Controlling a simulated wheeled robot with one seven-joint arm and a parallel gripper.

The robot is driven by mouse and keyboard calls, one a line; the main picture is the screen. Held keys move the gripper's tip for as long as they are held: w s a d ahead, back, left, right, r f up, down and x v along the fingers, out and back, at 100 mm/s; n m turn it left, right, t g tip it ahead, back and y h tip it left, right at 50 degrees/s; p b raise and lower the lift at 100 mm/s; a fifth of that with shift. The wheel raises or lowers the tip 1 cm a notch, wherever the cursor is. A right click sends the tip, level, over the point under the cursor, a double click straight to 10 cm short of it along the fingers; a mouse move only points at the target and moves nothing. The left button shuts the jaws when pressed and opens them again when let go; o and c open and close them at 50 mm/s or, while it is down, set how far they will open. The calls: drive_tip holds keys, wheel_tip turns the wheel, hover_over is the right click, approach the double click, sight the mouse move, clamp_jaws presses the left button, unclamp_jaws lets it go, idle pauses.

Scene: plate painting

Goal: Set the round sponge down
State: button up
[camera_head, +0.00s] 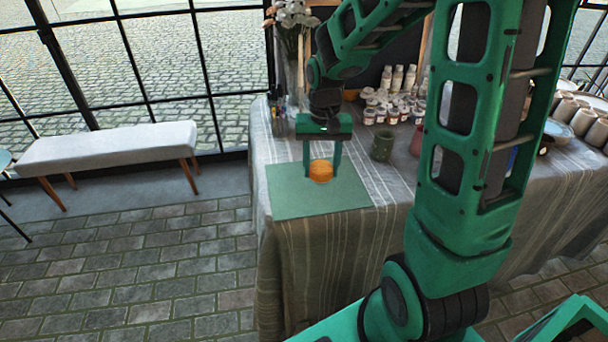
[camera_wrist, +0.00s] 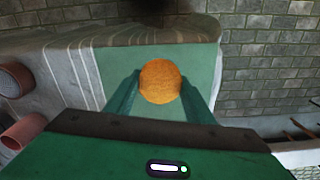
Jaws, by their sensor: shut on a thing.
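The round sponge (camera_head: 321,171) is orange and sits between the two green fingers of my gripper (camera_head: 322,174) in the head view. In the wrist view the sponge (camera_wrist: 160,81) is held between the fingertips of my gripper (camera_wrist: 160,92). My gripper is shut on it. Below is a flat green mat (camera_head: 300,202) on the cloth-covered table (camera_head: 280,260). The sponge is over the mat; whether it touches the mat I cannot tell. The mat also shows around the sponge in the wrist view (camera_wrist: 195,58).
A dark green cup (camera_head: 382,146) and a reddish cup (camera_head: 416,140) stand right of the mat. Several paint jars (camera_head: 392,110) and bottles are behind. A glass vase (camera_head: 291,80) with flowers is at the back left. The mat's front and left parts are clear, near the table edge.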

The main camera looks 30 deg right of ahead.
drive_tip(key=shift+w+d+r, duration=0.1)
drive_tip(key=shift+w+r, duration=0.05)
drive_tip(key=shift+w+d, duration=0.25)
hover_over(337, 180)
wheel_tip(337, 180, down, 7)
drive_tip(key=shift+a, duration=0.1)
drive_tip(key=shift+f, duration=1.95)
drive_tip(key=o, duration=1)
drive_tip(key=shift+f, duration=0.1)
drive_tip(key=shift+c, duration=0.2)
